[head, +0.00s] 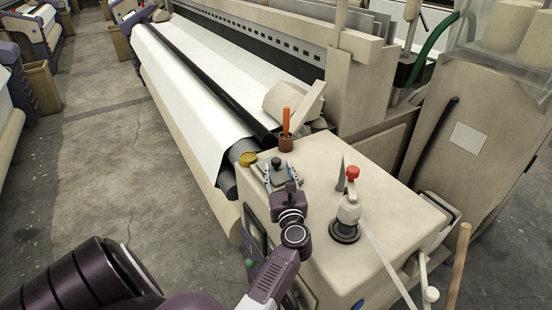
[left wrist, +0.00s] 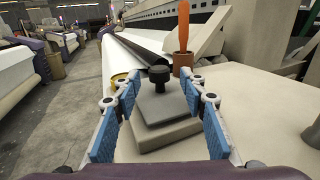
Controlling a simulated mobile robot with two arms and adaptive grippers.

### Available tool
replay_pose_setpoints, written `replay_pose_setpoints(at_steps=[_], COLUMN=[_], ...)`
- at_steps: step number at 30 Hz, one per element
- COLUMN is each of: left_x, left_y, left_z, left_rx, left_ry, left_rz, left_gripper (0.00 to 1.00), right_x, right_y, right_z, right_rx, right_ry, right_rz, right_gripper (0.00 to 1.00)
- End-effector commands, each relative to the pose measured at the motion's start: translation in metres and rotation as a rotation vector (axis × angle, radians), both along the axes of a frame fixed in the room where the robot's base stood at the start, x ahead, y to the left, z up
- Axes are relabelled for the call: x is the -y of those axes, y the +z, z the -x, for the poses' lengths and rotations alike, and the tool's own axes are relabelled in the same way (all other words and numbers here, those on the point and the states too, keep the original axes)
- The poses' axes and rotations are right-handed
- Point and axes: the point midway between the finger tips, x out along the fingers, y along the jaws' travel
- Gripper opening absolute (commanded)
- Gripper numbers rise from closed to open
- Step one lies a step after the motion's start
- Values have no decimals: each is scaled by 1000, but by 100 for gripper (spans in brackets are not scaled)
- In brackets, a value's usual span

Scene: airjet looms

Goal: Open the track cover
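The track cover looks to be the grey square plate (left wrist: 158,103) with a black knob (left wrist: 160,76) on top, set on a beige block at the loom's end. The plate lies flat on the block. In the head view the knob (head: 277,162) shows just ahead of my left gripper (head: 281,171). The gripper is open, with its blue-padded fingers on either side of the knob and plate in the left wrist view (left wrist: 165,80). I see gaps between the fingers and the knob. The gripper partly hides the plate in the head view. My right gripper is not in view.
An orange-handled tool stands in a brown cup (head: 286,143) beyond the plate. A yellow round cap (head: 248,159) is to its left. Grey floor (head: 130,150) is clear at left.

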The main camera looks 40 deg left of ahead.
Motion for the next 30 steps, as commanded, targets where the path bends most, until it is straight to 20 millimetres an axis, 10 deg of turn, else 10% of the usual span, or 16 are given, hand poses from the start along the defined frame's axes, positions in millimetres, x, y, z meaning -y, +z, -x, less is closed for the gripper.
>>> replay_pose_setpoints(at_steps=[20,30], left_x=[-36,-36], left_y=[0,0], left_z=[-28,-28], left_rx=[0,0], left_ry=[0,1], left_rz=[0,0], left_gripper=[39,4], right_x=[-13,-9], right_y=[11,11], right_z=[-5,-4], right_rx=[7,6], right_ry=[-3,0], right_rz=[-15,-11], right_gripper=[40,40])
